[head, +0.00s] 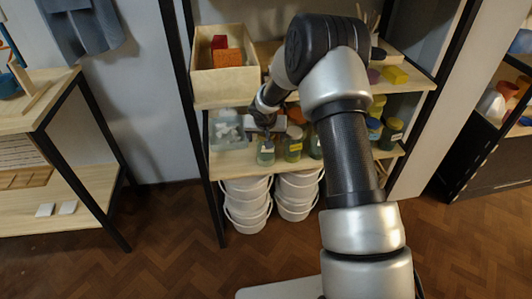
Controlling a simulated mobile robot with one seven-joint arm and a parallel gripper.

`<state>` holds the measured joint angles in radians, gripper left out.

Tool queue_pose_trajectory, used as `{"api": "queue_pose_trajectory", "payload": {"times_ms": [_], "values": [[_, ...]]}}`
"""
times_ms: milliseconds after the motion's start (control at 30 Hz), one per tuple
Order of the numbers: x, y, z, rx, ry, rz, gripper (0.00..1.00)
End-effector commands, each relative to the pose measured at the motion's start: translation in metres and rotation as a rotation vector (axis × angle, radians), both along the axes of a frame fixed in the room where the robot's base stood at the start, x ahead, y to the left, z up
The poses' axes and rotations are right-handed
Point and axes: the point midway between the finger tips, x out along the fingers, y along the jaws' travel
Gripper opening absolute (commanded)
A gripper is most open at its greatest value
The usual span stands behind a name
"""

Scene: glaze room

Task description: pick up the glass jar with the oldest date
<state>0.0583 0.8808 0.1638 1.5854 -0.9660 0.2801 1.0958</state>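Several glass jars stand on the middle shelf in the head view. The leftmost jar (266,154), greenish with a pale label, is at the shelf's front edge. A jar with a yellow label (293,149) stands to its right, and another jar (316,147) is partly behind my arm. More jars (391,134) stand right of my arm. The label dates are too small to read. My gripper (266,132) points down just above or at the leftmost jar. I cannot tell whether its fingers touch the jar or are open or shut.
A clear bin with white pieces (228,132) stands left of the jars. A wooden box with red and orange blocks (222,75) is on the shelf above. White buckets (248,207) are stacked below. Black rack posts (202,140) flank the shelves. My arm hides the shelf's middle.

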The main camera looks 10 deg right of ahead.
Motion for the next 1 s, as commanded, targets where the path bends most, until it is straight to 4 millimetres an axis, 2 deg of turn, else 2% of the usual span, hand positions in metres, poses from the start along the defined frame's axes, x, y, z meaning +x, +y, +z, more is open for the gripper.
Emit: {"api": "queue_pose_trajectory", "payload": {"times_ms": [167, 333, 500, 767, 800, 867, 1000], "values": [[0.012, -0.003, 0.0, 0.001, 0.0, -0.003, 0.79], [0.025, -0.006, -0.026, 0.001, 0.003, -0.002, 0.79], [0.035, -0.008, -0.042, 0.0, 0.001, -0.002, 0.79], [0.037, -0.008, -0.044, -0.001, 0.0, 0.0, 0.79], [0.037, -0.008, -0.044, -0.001, 0.001, 0.0, 0.77], [0.037, -0.008, -0.044, -0.001, 0.001, 0.0, 0.67], [0.037, -0.008, -0.044, -0.001, 0.001, 0.0, 0.43]]}}
